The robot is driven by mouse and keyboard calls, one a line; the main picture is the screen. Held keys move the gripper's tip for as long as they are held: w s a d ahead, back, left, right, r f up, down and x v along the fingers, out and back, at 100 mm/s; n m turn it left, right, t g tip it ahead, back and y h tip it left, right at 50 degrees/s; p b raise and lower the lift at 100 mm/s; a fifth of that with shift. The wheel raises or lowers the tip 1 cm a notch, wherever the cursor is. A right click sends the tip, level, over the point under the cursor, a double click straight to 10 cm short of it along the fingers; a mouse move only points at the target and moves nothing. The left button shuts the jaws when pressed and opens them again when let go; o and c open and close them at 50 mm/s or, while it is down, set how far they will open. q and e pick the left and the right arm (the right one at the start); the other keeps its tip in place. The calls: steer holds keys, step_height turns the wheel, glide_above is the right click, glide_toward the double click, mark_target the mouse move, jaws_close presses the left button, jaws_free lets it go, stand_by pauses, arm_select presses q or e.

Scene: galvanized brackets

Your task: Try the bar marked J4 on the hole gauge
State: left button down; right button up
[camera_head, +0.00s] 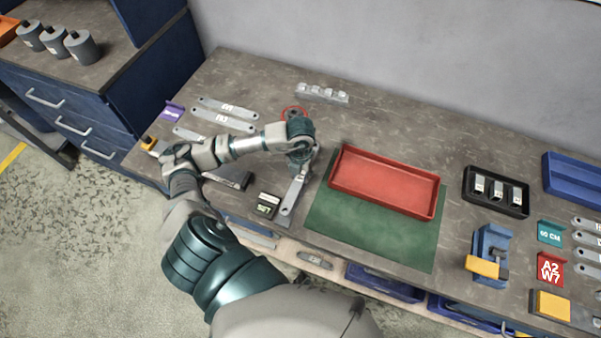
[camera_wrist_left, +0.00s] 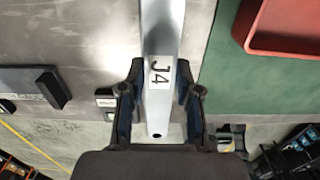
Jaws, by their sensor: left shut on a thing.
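My left gripper (camera_head: 299,168) is shut on the bar marked J4 (camera_head: 292,196), a flat grey metal strip, near the front edge of the bench. In the left wrist view the bar (camera_wrist_left: 160,25) runs between the fingers of the left gripper (camera_wrist_left: 160,88), its J4 label facing the camera and a hole at its near end. I cannot tell if it touches the bench. A dark fixture with a raised black block (camera_wrist_left: 53,88) lies left of the bar; it may be the hole gauge, partly behind my arm in the head view (camera_head: 236,180). My right gripper is not in view.
A red tray (camera_head: 385,168) stands on a green mat (camera_head: 350,238) to the right. A small dark block labelled SET (camera_head: 267,205) is close left of the bar. Several marked bars (camera_head: 222,118) lie at the left. A black tray (camera_head: 482,207) and blue fixture (camera_head: 492,250) are farther right.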

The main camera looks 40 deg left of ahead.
arm_select(q)
steer(key=shift+f+b, duration=0.95)
steer(key=shift+f, duration=0.35)
stand_by(1.6)
steer(key=c, duration=0.7)
jaws_free()
step_height(320, 180, up, 12)
steer(key=shift+f, duration=0.1)
steer(key=shift+w, duration=0.1)
